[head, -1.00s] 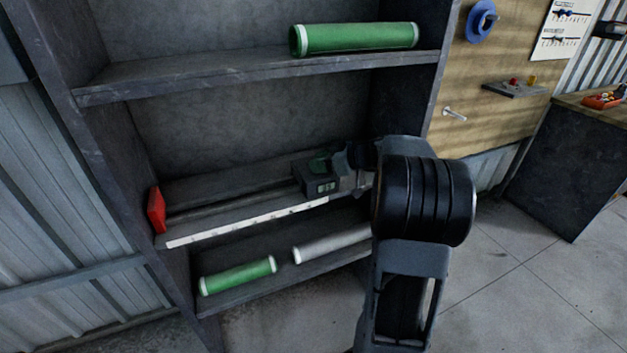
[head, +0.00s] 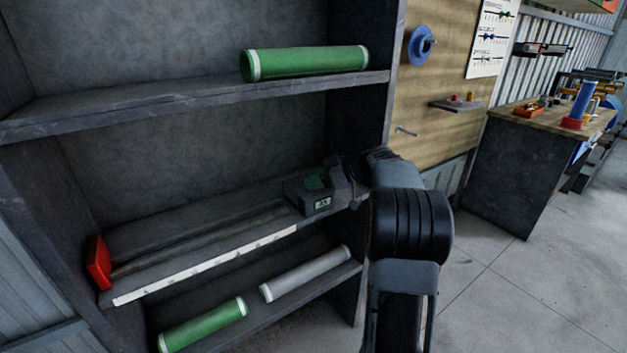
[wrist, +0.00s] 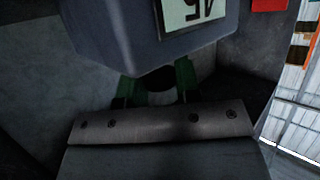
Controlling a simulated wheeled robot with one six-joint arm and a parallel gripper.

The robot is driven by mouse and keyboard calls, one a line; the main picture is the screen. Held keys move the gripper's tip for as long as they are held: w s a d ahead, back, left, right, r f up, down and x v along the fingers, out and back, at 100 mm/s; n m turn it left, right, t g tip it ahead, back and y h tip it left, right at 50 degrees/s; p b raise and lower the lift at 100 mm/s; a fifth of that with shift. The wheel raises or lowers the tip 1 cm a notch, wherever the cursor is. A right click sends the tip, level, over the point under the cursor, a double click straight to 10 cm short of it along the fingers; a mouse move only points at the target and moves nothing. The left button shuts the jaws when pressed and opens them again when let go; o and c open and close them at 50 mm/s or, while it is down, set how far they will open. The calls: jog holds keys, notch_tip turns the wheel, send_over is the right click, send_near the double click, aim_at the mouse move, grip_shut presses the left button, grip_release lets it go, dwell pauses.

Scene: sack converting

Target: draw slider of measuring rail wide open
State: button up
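The measuring rail (head: 205,265) lies along a dark shelf, with a white scale strip on its front and a red end block (head: 98,262) at its left end. The slider (head: 309,195), a dark grey box with a small digital display and green on top, sits far to the right of the red block. My gripper (head: 338,180) is at the slider's right side and seems shut on it. In the wrist view the slider's box (wrist: 120,32) fills the top. Green pieces flank a dark round part there; the exact contact is in shadow.
A green roll (head: 305,63) lies on the shelf above. A green roll (head: 203,325) and a grey roll (head: 305,273) lie on the shelf below. A pegboard (head: 430,110) and a workbench (head: 535,110) stand to the right, with open floor before them.

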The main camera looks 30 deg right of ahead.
jog(key=shift+o, duration=1.4)
jog(key=shift+d, duration=0.3)
jog(key=shift+o, duration=0.9)
jog(key=shift+a, duration=0.15)
jog(key=p+v, duration=0.1)
jog(key=v, duration=1.3)
jog(key=shift+p, duration=0.4)
jog(key=shift+a+f, duration=0.1)
